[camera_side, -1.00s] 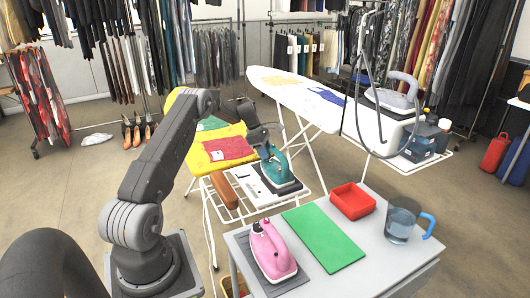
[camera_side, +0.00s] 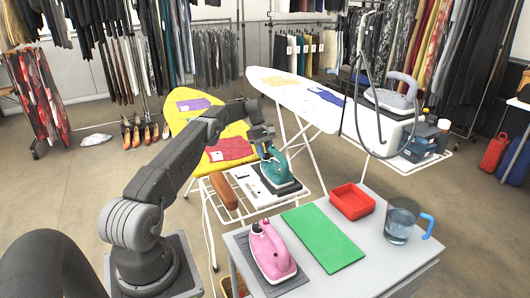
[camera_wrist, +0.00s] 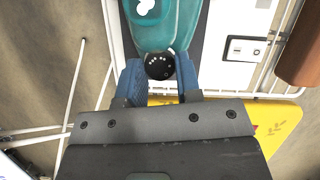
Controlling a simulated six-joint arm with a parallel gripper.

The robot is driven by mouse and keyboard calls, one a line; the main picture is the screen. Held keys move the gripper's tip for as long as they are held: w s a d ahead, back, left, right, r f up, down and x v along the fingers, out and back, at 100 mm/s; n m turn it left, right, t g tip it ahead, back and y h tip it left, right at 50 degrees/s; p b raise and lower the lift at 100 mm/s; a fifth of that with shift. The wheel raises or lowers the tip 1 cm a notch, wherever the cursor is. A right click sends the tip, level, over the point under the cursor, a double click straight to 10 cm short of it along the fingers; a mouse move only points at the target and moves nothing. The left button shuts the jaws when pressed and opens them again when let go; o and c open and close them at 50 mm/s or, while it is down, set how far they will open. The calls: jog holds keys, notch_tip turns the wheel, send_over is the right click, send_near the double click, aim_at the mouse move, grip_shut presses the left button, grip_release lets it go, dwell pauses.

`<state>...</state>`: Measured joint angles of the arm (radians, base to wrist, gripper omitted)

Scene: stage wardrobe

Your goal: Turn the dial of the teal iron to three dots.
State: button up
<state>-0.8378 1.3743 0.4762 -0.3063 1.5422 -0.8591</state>
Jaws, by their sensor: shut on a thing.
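The teal iron (camera_side: 280,171) rests on a dark pad on the white wire rack of the yellow ironing board. In the wrist view its teal body (camera_wrist: 166,25) is at the top, with a round black dial (camera_wrist: 159,66) marked with small white dots. The dial's setting is too small to read. My gripper (camera_side: 265,152) reaches down to the iron. In the wrist view the blue fingers of my gripper (camera_wrist: 158,75) stand either side of the dial and are shut on it. In the side view the gripper hides the dial.
A brown roll (camera_side: 223,191) and a white panel with switches (camera_wrist: 245,48) lie beside the iron on the rack (camera_side: 238,212). The yellow board (camera_side: 185,138) is behind. A pink iron (camera_side: 270,251), green mat (camera_side: 322,238), red tray (camera_side: 351,201) and jug (camera_side: 401,220) occupy the front table.

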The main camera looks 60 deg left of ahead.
jog(key=shift+m, duration=0.5)
dwell(0.4)
jog(key=o, duration=0.9)
jog(key=shift+o, duration=0.2)
notch_tip(320, 180, up, 4)
jog(key=shift+r, duration=0.15)
jog(key=s+a+r, duration=0.4)
jog(key=s+r, duration=0.2)
jog(key=s, duration=0.5)
jog(key=shift+r, duration=0.35)
